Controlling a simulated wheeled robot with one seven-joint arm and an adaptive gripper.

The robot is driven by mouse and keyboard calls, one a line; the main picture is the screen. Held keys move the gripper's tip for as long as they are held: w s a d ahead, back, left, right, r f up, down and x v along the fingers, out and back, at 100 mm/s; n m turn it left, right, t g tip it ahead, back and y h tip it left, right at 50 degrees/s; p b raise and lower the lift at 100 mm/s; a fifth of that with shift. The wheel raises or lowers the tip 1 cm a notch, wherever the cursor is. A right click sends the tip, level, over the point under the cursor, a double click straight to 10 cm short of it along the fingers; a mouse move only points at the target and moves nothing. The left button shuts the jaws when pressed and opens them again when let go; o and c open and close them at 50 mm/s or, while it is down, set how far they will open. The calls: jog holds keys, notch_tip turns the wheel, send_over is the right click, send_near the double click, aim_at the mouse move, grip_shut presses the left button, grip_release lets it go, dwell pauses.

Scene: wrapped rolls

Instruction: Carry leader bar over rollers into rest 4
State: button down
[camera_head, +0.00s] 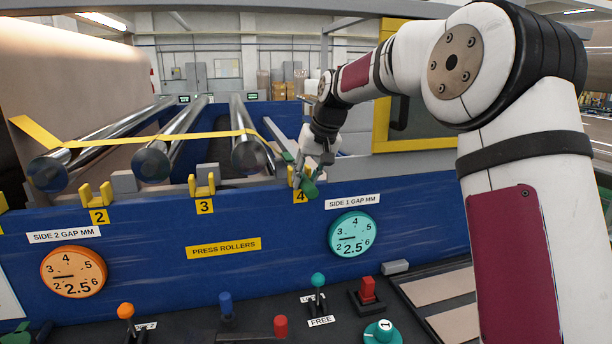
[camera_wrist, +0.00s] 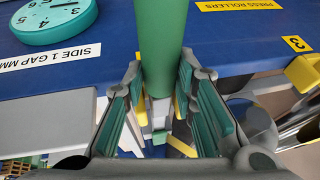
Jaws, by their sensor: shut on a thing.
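The green leader bar (camera_head: 309,187) is held in my gripper (camera_head: 312,168) beside yellow rest 4 (camera_head: 294,176). In the wrist view the bar (camera_wrist: 162,45) runs between the finger pads of the gripper (camera_wrist: 161,95), which is shut on it. Yellow parts show below the bar there. A yellow strap (camera_head: 205,135) runs from the left across the steel rollers (camera_head: 150,163) toward the bar. The gripper hides part of the bar and rest, so I cannot tell whether the bar is seated or just above.
Rest 3 (camera_head: 203,186) and rest 2 (camera_head: 97,194) stand empty along the blue panel (camera_head: 150,236). The panel carries an orange dial (camera_head: 73,272) and a teal dial (camera_head: 352,235). Below is a console with knobs and levers (camera_head: 318,282).

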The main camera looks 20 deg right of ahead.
jog(key=c, duration=1.2)
grip_release()
jog(key=v, duration=1.2)
jog(key=s+a+r+h, duration=0.1)
jog(key=s+a, duration=0.2)
jog(key=s, duration=0.7)
jog(key=shift+t+h, duration=0.5)
jog(key=shift+h, duration=0.1)
jog(key=s+f, duration=0.4)
jog(key=s, duration=0.5)
jog(key=s+f, duration=0.4)
jog(key=s, duration=0.5)
jog(key=s+f, duration=0.4)
jog(key=s, duration=0.5)
jog(key=shift+d+f+b, duration=0.2)
jog(key=shift+d+b, duration=0.1)
jog(key=shift+d, duration=0.1)
